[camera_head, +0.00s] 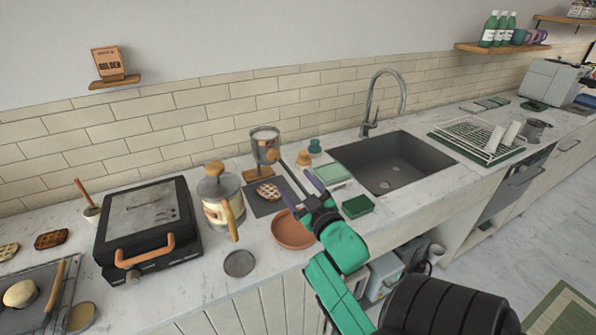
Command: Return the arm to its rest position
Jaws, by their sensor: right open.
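My right arm (340,250), green and black, reaches in from the bottom over the counter's front edge. Its right gripper (301,190) has purple-tinted fingers spread apart and pointing toward the wall, with nothing seen held between them. It is above the area between the terracotta bowl (289,233) and the light green tray (333,174). The hand covers part of the bowl's right side. My left gripper is not in view.
The sink (385,165) with its tall faucet (371,105) is to the right of the hand. A green sponge (357,206) lies close beside the wrist. A dish rack (475,140) is farther right.

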